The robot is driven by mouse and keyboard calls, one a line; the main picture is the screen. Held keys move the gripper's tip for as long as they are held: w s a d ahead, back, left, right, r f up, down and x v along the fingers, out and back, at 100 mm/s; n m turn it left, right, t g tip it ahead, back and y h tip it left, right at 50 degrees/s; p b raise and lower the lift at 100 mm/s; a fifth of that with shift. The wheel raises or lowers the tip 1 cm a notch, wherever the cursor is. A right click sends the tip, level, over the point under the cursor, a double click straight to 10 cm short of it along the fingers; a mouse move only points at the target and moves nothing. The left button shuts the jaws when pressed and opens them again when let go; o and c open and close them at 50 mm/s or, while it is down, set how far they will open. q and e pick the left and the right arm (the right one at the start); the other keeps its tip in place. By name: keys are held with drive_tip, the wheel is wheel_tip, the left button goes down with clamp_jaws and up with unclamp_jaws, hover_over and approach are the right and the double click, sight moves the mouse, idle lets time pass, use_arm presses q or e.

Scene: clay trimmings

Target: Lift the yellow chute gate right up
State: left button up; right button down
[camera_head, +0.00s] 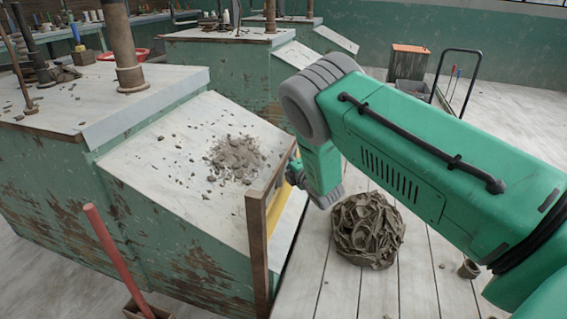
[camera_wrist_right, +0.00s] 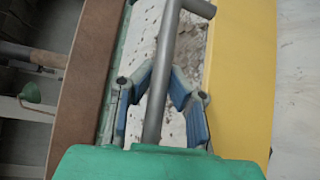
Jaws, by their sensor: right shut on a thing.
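The yellow chute gate (camera_head: 288,222) stands at the lower end of the pale sloped chute (camera_head: 165,150), beside a brown wooden post (camera_head: 257,250). In the right wrist view the yellow gate (camera_wrist_right: 242,85) runs along the right side, and a bent grey metal handle (camera_wrist_right: 165,60) passes between my blue-padded fingers. My right gripper (camera_wrist_right: 160,85) is shut on this handle. In the head view the right gripper (camera_head: 294,174) is at the gate's upper edge, largely hidden by my green arm. My left gripper is not in view.
Grey clay trimmings (camera_head: 235,158) lie on the chute. A large clay lump (camera_head: 368,230) sits on the plank floor right of the gate. A red pole (camera_head: 115,250) leans at front left. More green benches stand behind.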

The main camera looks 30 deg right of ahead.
drive_tip(key=shift+s+d, duration=0.1)
drive_tip(key=shift+d, duration=0.55)
drive_tip(key=c, duration=1.5)
unclamp_jaws()
drive_tip(key=shift+d, duration=0.1)
drive_tip(key=shift+c, duration=0.2)
drive_tip(key=shift+d+f, duration=0.15)
drive_tip(key=shift+a, duration=0.6)
drive_tip(key=shift+r, duration=0.2)
drive_tip(key=shift+s+f, duration=0.1)
drive_tip(key=shift+s, duration=0.05)
drive_tip(key=s, duration=0.7)
drive_tip(key=shift+s+a+r, duration=0.15)
drive_tip(key=shift+s+r, duration=0.1)
drive_tip(key=shift+s, duration=0.05)
